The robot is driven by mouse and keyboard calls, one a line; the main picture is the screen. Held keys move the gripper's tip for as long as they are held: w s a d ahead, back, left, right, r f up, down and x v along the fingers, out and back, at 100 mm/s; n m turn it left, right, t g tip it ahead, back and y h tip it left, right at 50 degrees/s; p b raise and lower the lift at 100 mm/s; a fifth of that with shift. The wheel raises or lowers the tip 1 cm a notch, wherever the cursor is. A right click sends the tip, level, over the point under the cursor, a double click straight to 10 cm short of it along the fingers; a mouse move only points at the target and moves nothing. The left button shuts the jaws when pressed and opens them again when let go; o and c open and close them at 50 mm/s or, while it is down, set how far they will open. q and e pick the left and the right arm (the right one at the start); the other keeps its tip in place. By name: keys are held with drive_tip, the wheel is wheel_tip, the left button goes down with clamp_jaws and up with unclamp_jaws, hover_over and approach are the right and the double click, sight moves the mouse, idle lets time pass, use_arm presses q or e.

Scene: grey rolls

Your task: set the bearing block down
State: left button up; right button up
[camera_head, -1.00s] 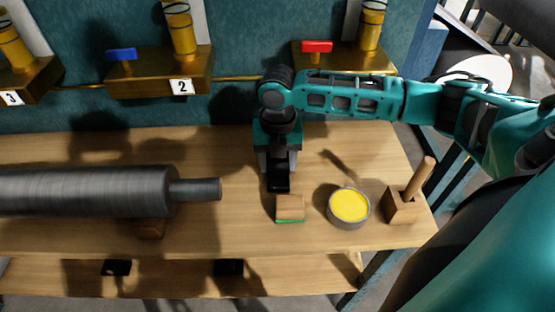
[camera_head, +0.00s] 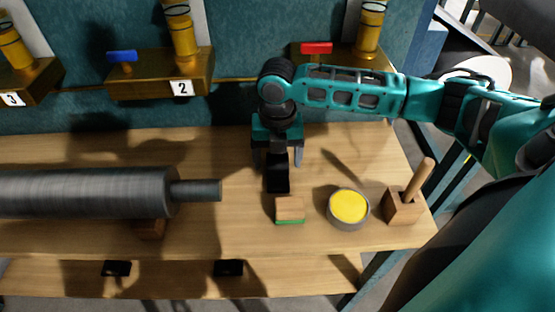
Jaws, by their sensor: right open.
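A black block (camera_head: 278,182), which I take to be the bearing block, is on the wooden table (camera_head: 330,240) right of the grey roll's (camera_head: 85,192) thin end and apart from it. My right gripper (camera_head: 279,160) points down over the block's far part. Its fingers are spread, one on each side, with a gap visible. The gripper's body hides the block's far end. My left gripper is not in view.
A round tin with yellow contents (camera_head: 348,207) and a wooden block with an upright handle (camera_head: 402,207) stand to the right. Brass valve boxes (camera_head: 150,85) line the back wall.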

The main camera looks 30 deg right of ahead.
sight(277, 156)
wheel_tip(277, 156, up, 11)
drive_tip(key=p, duration=0.1)
drive_tip(key=shift+f, duration=0.2)
idle(0.4)
